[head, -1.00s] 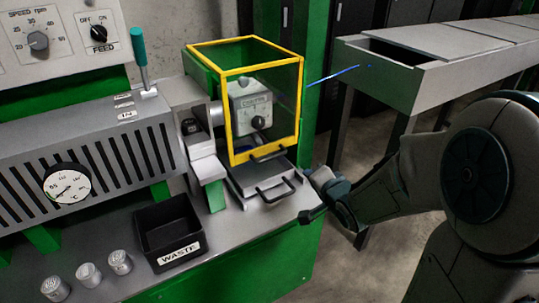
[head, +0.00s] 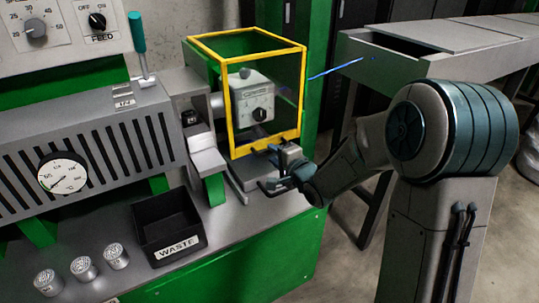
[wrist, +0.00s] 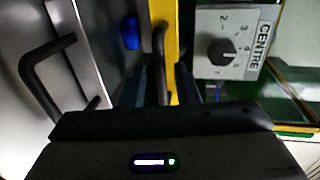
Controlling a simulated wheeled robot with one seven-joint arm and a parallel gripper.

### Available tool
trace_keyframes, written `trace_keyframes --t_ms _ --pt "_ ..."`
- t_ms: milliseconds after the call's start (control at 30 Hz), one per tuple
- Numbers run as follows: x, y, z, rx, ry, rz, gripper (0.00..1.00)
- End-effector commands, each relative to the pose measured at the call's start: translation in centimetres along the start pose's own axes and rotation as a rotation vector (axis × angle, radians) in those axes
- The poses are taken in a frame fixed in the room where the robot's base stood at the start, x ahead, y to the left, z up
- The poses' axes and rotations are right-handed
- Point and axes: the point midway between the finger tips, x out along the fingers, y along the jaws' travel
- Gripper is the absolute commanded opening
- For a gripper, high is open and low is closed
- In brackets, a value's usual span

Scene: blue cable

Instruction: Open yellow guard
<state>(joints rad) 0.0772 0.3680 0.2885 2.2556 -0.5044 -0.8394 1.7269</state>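The yellow guard (head: 232,110) is a clear box with yellow edges, standing down around a grey unit with a dial (head: 252,100). In the wrist view its yellow lower bar (wrist: 171,30) runs down the middle, with its dark handle (wrist: 160,55) beside it. My gripper (head: 280,158) is at the guard's lower front edge in the head view, covering most of the handle there. In the wrist view my gripper (wrist: 160,88) is open, with one finger on each side of the handle. I cannot tell whether either finger touches it.
A second dark handle (wrist: 35,75) on a grey drawer-like plate lies left in the wrist view. A blue cable (head: 338,69) stretches from the machine to the grey trough (head: 440,68). A black WASTE bin (head: 150,228) and several small cans (head: 85,268) stand on the bench.

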Motion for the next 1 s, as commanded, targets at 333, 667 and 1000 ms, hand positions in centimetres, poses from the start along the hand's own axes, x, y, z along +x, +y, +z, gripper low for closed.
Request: trace_keyframes --t_ms 333,667,1000 --pt "3.3 0.0 0.0 -0.001 0.000 0.000 0.28" --pt "3.4 0.0 0.0 0.000 0.001 0.001 0.12" --pt "3.2 -0.3 0.1 -0.001 -0.001 0.005 0.00"
